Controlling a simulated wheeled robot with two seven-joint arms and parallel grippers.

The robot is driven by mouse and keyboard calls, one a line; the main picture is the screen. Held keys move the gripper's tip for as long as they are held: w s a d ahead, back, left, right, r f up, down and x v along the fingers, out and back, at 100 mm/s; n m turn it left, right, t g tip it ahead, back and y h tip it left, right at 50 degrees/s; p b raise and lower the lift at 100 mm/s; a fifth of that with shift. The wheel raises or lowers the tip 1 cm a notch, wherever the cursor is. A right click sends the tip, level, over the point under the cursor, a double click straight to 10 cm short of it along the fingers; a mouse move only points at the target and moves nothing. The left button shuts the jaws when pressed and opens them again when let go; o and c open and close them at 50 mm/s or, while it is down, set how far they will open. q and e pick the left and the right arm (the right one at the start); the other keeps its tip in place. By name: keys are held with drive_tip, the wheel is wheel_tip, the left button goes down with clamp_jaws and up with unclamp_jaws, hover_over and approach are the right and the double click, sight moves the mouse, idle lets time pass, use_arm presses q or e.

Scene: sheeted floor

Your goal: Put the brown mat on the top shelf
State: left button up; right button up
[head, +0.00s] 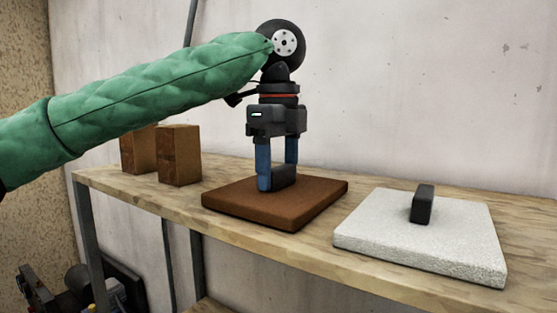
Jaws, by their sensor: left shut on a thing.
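The brown mat (318,198) is a flat, square slab with a dark block handle (284,177) on top. It lies on the wooden top shelf (190,191), near the shelf's front edge. My left gripper (277,178) comes down from above, its blue fingers shut on the mat's handle. The mat looks level and appears to rest on the shelf board; any small gap under it cannot be told. My left arm, in a green quilted sleeve, reaches in from the left. My right gripper does not show.
A white speckled slab (375,234) with a dark handle (422,203) lies on the shelf to the right. Two brown blocks (179,156) (139,150) stand at the shelf's left end. A grey shelf post (90,245) and a wall (400,90) bound the space.

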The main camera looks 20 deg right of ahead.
use_arm(q)
drive_tip(key=shift+s+f, duration=0.1)
drive_tip(key=shift+s, duration=0.05)
drive_tip(key=shift+d, duration=0.1)
drive_tip(key=o, duration=1)
drive_tip(key=shift+o, duration=0.2)
